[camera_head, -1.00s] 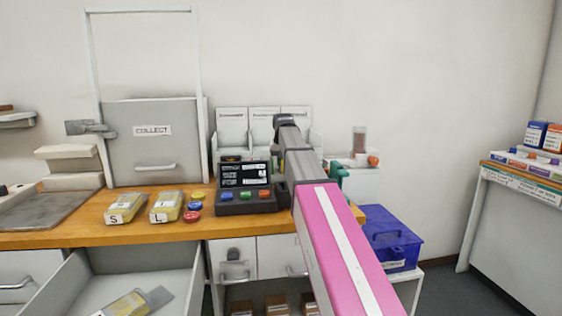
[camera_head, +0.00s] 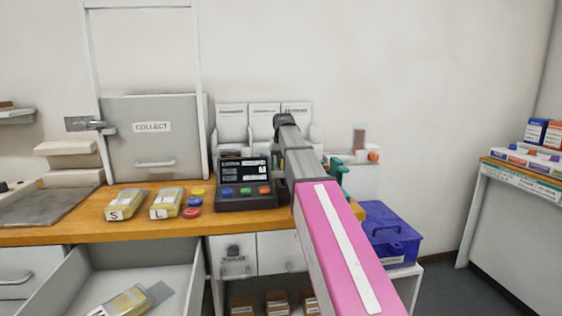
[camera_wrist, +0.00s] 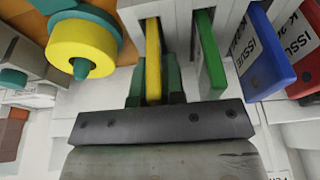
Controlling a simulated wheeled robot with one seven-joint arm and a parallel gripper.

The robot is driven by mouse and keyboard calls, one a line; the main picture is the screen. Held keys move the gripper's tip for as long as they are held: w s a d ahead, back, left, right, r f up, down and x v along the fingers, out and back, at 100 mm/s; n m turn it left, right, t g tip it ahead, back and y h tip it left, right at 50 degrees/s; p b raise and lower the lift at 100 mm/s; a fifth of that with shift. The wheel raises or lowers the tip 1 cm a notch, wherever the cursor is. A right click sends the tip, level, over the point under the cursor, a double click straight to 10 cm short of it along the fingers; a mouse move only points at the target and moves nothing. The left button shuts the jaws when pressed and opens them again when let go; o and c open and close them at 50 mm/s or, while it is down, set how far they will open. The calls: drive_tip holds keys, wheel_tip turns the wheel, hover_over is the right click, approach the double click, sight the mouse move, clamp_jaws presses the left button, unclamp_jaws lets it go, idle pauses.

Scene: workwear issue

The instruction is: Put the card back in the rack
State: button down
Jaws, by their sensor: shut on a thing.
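In the wrist view, my gripper (camera_wrist: 154,92) is shut on a yellow card (camera_wrist: 153,58), with a dark green finger on each side of its edge. The card stands upright between pale slot walls of the rack (camera_wrist: 181,50); how deep it sits I cannot tell. A green card (camera_wrist: 209,62), a blue card (camera_wrist: 264,52) marked ISSUE and a red card (camera_wrist: 302,62) stand in a row to its right.
A black terminal (camera_head: 246,183) with coloured buttons stands on the wooden counter (camera_head: 70,236). A drawer (camera_head: 105,283) is open below. A blue case (camera_head: 390,236) is at the right. A yellow round part (camera_wrist: 81,48) is near my gripper.

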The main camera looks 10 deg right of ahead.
drive_tip(key=c, duration=1.1)
unclamp_jaws()
drive_tip(key=shift+r, duration=4.55)
drive_tip(key=shift+s, duration=0.1)
